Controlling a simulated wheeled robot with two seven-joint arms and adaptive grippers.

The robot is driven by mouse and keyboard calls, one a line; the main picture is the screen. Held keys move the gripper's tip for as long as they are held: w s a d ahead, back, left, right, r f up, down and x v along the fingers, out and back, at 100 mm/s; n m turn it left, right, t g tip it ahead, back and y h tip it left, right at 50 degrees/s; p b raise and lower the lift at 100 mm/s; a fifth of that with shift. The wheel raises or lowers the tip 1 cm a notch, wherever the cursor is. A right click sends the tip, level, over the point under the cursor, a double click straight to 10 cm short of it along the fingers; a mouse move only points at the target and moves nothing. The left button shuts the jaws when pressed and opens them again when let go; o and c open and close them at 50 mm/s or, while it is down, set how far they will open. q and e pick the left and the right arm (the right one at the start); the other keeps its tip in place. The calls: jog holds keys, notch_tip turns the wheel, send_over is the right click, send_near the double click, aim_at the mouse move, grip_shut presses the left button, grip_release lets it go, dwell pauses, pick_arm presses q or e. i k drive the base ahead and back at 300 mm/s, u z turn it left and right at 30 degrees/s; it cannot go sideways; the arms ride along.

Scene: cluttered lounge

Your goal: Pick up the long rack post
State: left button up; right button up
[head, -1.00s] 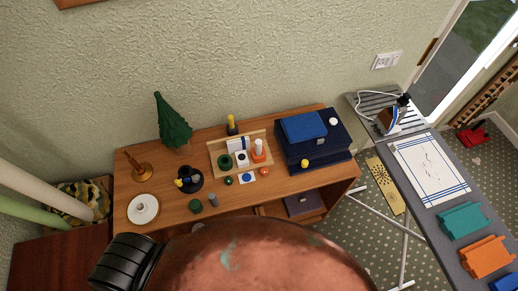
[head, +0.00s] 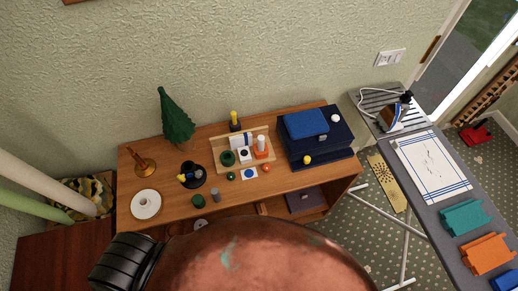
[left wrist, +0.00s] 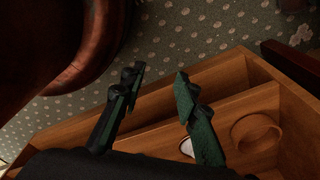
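I cannot clearly make out a long rack post in either view. My left gripper (left wrist: 158,82) shows in the left wrist view with its two dark fingers apart and nothing between their tips. It is over a wooden open compartment (left wrist: 250,98), which holds a wooden ring (left wrist: 256,133) and a partly hidden white thing (left wrist: 187,147). Neither gripper shows in the head view. There, a wooden tray (head: 262,159) with small white, green and orange pieces sits on the wooden cabinet (head: 240,199).
An ironing board (head: 428,205) with an iron (head: 396,112) stands at the right. Two pale poles (head: 35,183) show at the left.

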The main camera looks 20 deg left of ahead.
aim_at(261, 140)
jog(key=k, duration=0.45)
jog(key=z, duration=1.25)
jog(key=i, duration=1.1)
jog(key=u, duration=1.9)
